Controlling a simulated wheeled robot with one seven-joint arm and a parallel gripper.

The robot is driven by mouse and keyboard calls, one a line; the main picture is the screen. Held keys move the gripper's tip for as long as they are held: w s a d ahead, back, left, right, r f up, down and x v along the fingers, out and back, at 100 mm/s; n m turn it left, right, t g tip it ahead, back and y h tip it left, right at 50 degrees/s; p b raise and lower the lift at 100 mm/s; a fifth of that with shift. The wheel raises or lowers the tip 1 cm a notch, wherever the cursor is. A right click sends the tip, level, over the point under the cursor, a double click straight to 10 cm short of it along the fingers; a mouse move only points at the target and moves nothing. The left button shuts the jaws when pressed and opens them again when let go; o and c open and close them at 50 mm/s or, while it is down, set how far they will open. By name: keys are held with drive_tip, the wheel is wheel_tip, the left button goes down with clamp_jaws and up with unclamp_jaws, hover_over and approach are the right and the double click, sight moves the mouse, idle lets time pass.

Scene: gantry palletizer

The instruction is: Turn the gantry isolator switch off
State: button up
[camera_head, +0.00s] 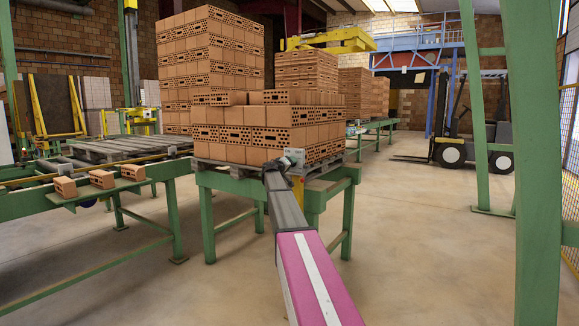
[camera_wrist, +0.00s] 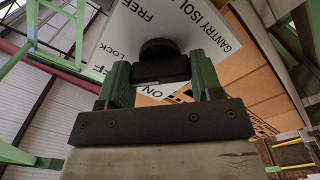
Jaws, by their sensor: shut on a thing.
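The isolator switch has a black knob (camera_wrist: 159,48) on a pale panel (camera_wrist: 205,28) in the wrist view. The panel's printing includes "GANTRY ISOL", "FREE", "LOCK" and "ON", partly cut off or covered. My gripper (camera_wrist: 160,72) is shut on the black knob, with one green finger on each side of it. The knob's exact pointing direction is hard to tell. In the head view my gripper (camera_head: 284,163) is at the far end of my arm, against a small grey box on a yellow post (camera_head: 298,188). The switch face is hidden there.
A loaded brick pallet (camera_head: 265,125) stands on the green conveyor (camera_head: 230,183) right behind the post. Loose bricks lie on a green shelf (camera_head: 125,187) at left. A green column (camera_head: 535,160) stands at near right. A forklift (camera_head: 475,125) is parked beyond open floor.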

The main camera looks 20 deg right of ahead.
drive_tip(key=o, duration=0.9)
drive_tip(key=shift+s+a, duration=0.1)
drive_tip(key=shift+a, duration=0.05)
drive_tip(key=v, duration=1)
drive_tip(key=shift+s+a, duration=0.2)
